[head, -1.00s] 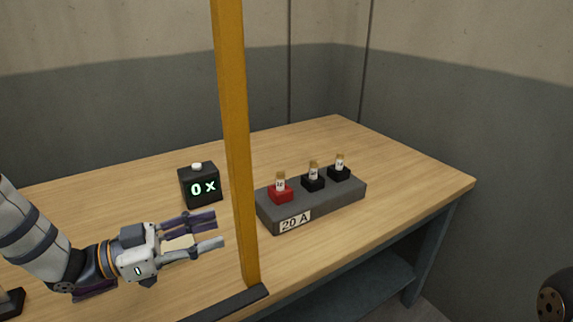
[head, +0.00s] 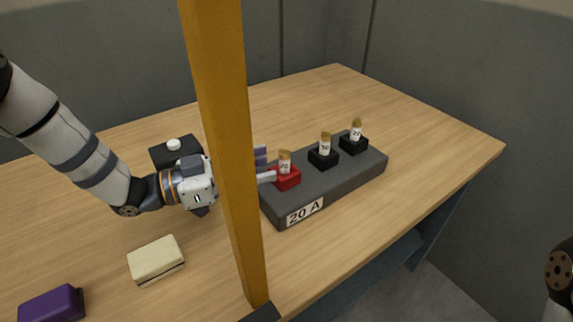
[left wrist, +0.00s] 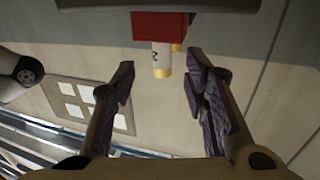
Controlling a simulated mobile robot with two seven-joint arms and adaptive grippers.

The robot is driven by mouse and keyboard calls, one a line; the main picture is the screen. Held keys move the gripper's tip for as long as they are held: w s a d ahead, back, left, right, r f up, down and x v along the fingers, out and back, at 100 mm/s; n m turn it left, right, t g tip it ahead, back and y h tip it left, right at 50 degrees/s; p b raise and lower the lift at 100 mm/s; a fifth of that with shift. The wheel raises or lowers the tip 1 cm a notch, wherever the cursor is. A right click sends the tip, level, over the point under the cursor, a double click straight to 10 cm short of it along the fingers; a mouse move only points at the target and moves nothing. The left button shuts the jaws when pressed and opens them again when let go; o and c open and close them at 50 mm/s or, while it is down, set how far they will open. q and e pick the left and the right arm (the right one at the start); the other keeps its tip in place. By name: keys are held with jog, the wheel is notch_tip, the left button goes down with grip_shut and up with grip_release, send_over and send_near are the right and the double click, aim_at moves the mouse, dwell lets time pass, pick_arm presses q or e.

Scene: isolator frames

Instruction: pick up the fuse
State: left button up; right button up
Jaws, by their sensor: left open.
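A fuse with a tan top and white label (head: 285,162) stands upright in a red holder (head: 287,180) on a grey block marked "20 A" (head: 340,187). Two similar fuses, a middle one (head: 325,145) and a far one (head: 357,131), stand in black holders. My left gripper (head: 264,166) is open, partly hidden behind the yellow post, its fingertips just left of the red-holder fuse. In the left wrist view, the fuse (left wrist: 161,58) and red holder (left wrist: 160,26) appear between and beyond the open fingertips (left wrist: 160,72). My right gripper is out of view.
A yellow post (head: 228,150) stands in front of my left gripper. A black box with a white button (head: 174,146) is behind my wrist. A cream block (head: 156,259) and a purple block (head: 52,304) lie at the front left. The table's right side is clear.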

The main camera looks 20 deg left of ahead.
aim_at(285, 160)
pick_arm(q)
jog(key=x, duration=0.5)
jog(key=shift+w+d, duration=0.15)
jog(key=shift+w, duration=0.15)
grip_shut()
